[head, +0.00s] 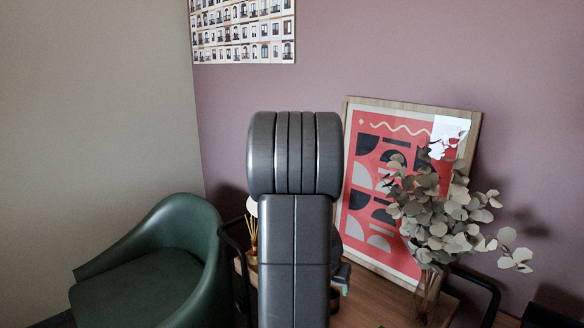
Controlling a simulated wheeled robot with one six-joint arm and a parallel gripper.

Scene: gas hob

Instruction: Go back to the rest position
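My own arm stands upright in the middle of the head view, its dark grey links facing me. A small dark part with a pale tip (341,276) shows past the right edge of the lower link. It may belong to my gripper, which is otherwise hidden behind the arm. I cannot make out its fingers or whether it holds anything. No gas hob shows in this view.
A green armchair (150,275) stands at the lower left. Behind my arm, a wooden top (372,308) between black rails bears a framed red print (368,215), a glass vase (426,298) of leafy stems (440,215) and reed sticks (252,240). A picture (243,32) hangs above.

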